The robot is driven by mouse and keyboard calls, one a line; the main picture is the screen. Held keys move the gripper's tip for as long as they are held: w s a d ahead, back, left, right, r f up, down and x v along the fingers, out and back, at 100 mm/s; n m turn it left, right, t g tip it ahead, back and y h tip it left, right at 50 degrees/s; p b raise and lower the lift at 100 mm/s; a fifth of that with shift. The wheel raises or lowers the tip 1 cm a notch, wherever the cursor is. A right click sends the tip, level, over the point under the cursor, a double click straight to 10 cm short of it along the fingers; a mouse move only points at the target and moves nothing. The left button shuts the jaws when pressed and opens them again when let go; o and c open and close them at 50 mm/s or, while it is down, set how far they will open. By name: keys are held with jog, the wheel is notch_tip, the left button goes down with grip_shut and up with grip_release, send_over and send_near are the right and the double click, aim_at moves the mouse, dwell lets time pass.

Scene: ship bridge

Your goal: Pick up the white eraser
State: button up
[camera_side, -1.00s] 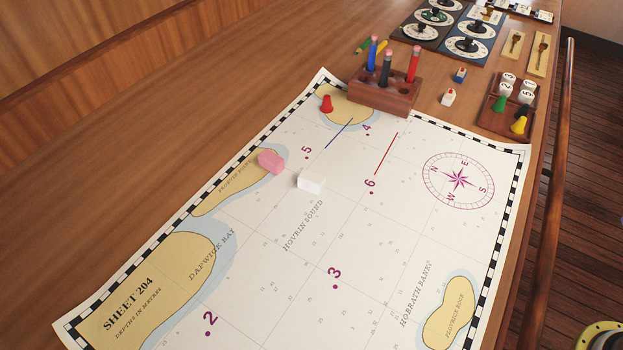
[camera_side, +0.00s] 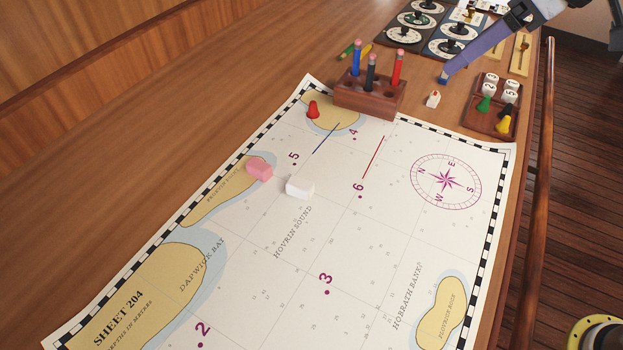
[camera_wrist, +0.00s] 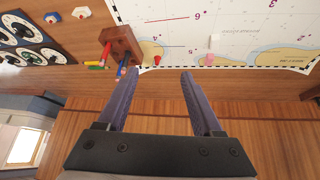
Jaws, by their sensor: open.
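The white eraser (camera_side: 300,187) is a small block lying on the chart (camera_side: 390,250), right of the pink eraser (camera_side: 259,168), in the side view. In the wrist view the white eraser (camera_wrist: 214,37) is a faint pale block above the pink eraser (camera_wrist: 209,59). My gripper (camera_wrist: 157,76) is open and empty, its two purple fingers spread in the wrist view. In the side view a purple finger comes in at the top right, over the instrument end of the table, well away from the white eraser. The other finger is not clear there.
A wooden rack (camera_side: 370,97) holding upright pencils stands at the chart's far edge, beside a red cone (camera_side: 313,110). A tray of dice and pegs (camera_side: 490,122) sits to the right, and dials (camera_side: 405,38) behind. The chart around the white eraser is mostly clear.

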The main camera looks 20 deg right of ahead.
jog(key=w+a+f+n+g, duration=0.1)
jog(key=a+f, duration=0.2)
jog(key=a, duration=0.4)
jog(key=w+a+f+n+g, duration=0.1)
jog(key=a+f+n, duration=0.15)
jog(key=a, duration=0.45)
send_near(300, 183)
jog(key=f, duration=0.1)
jog(key=w+a+f, duration=0.1)
jog(key=shift+f+g, duration=0.35)
jog(key=shift+g, duration=0.05)
jog(key=shift+x, duration=2.85)
jog(key=shift+w+d, duration=0.1)
jog(key=shift+w, duration=0.05)
grip_shut()
